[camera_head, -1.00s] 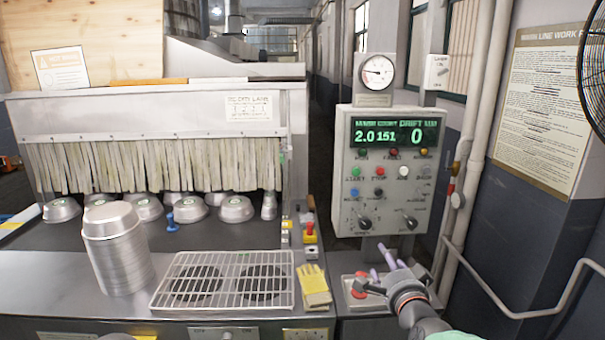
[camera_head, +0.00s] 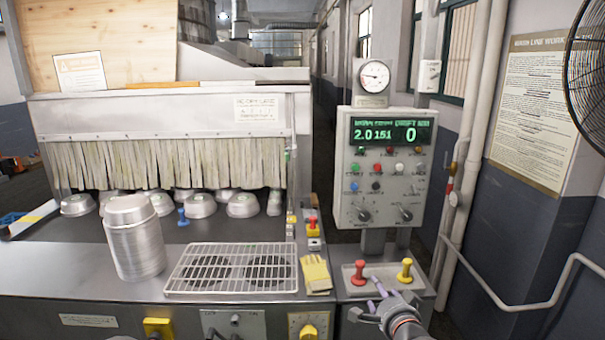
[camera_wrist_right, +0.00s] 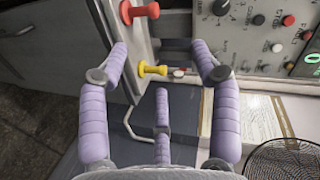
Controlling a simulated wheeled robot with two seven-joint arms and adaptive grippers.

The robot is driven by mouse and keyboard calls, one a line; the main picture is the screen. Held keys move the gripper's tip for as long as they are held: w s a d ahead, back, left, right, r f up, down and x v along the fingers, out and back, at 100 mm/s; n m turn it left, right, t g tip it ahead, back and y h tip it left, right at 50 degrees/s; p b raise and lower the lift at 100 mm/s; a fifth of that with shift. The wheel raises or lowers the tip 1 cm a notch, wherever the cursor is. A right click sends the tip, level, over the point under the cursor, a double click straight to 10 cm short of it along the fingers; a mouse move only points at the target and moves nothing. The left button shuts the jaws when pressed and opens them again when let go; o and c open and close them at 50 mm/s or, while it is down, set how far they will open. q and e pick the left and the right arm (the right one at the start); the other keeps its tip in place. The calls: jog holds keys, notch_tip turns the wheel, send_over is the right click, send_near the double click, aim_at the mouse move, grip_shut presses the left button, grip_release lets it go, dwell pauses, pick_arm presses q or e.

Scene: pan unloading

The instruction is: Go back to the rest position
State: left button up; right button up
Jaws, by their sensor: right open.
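My right gripper (camera_head: 376,300) is low at the right in the head view, just in front of the small panel with the red and yellow handles. In the right wrist view its purple padded fingers (camera_wrist_right: 160,75) are spread apart with nothing between them. The red handle (camera_head: 359,273) and the yellow handle (camera_head: 405,270) stand upright on the panel, beyond the gripper. They also show past the fingers in the wrist view, red (camera_wrist_right: 140,11) and yellow (camera_wrist_right: 152,69). My left gripper is not in view.
A tall stack of metal pans (camera_head: 135,240) stands at the left beside a wire rack (camera_head: 232,268). Yellow gloves (camera_head: 316,274) lie right of the rack. More pans (camera_head: 241,205) sit under the strip curtain (camera_head: 165,163). A control box (camera_head: 385,165) rises behind the handles. A pipe rail (camera_head: 520,305) runs at right.

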jog(key=s+a+f+n+g, duration=0.2)
jog(key=s+f+g, duration=0.1)
jog(key=f, duration=0.7)
jog(key=s+a+f+n+g+y, duration=0.1)
jog(key=s+f+n+g, duration=0.15)
jog(key=f, duration=0.75)
jog(key=s+a+f+n+g, duration=0.15)
jog(key=s+f, duration=0.25)
jog(key=f, duration=0.6)
jog(key=s+a+f+n+g+y, duration=0.1)
jog(key=s+a+f+n+g, duration=0.1)
jog(key=s+f, duration=0.5)
jog(key=s+a+f+n+g+y+p, duration=0.1)
jog(key=s+f+g, duration=0.4)
jog(key=s, duration=0.9)
notch_tip(320, 180, down, 3)
jog(key=shift+s+a+f+n+g, duration=0.25)
jog(key=shift+a+n, duration=0.25)
jog(key=shift+a, duration=0.55)
jog(key=shift+w, duration=0.15)
